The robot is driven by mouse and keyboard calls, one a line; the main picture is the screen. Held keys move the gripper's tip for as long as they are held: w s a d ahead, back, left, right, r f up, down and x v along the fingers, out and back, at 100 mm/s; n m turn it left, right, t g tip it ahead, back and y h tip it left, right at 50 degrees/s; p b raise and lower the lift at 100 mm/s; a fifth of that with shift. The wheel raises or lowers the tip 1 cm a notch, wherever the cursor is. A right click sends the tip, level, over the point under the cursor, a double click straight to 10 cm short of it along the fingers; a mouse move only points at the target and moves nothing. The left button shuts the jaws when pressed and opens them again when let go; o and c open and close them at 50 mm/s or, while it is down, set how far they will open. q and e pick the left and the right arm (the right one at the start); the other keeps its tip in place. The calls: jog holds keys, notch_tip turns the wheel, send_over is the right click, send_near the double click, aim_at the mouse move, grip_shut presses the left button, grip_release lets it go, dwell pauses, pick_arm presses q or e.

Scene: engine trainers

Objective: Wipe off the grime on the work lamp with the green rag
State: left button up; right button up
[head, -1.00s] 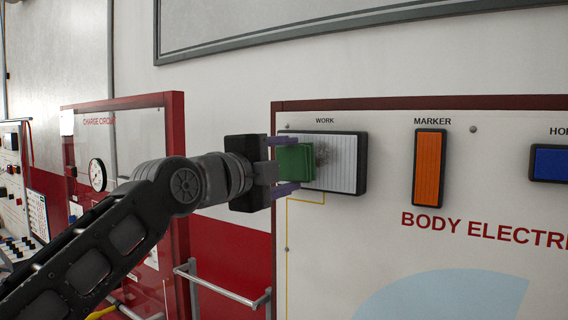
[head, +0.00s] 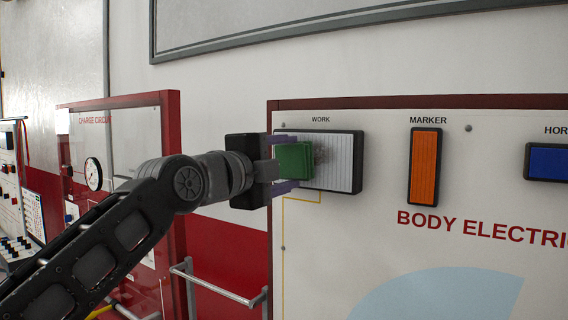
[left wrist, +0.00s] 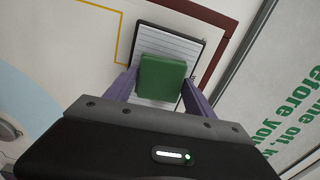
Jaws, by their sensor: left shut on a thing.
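The work lamp (head: 342,165) is a white ribbed rectangle in a black frame, mounted on the board under the word WORK. A faint dark smudge of grime (head: 322,153) shows on it just right of the rag. My left gripper (head: 285,163) is shut on the green rag (head: 296,161), a folded block, at the lamp's left part. In the left wrist view the green rag (left wrist: 162,78) sits between the purple fingers, over the lamp face (left wrist: 172,45); whether it touches the lamp is hard to tell. My right gripper is not in view.
An orange marker lamp (head: 425,167) and a blue lamp (head: 548,162) are to the right on the same board. The red-framed charge circuit panel (head: 125,150) stands at the left behind my arm. A metal rail (head: 220,288) is below.

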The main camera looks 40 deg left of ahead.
pick_arm(q)
jog(key=shift+w, duration=0.65)
jog(key=shift+d+f+b, duration=0.1)
jog(key=shift+d+b, duration=0.25)
jog(key=shift+d, duration=1.65)
jog(key=shift+d, duration=0.1)
jog(key=shift+d+b, duration=0.4)
jog(key=shift+d, duration=0.55)
jog(key=shift+w+d, duration=0.1)
jog(key=shift+d, duration=0.8)
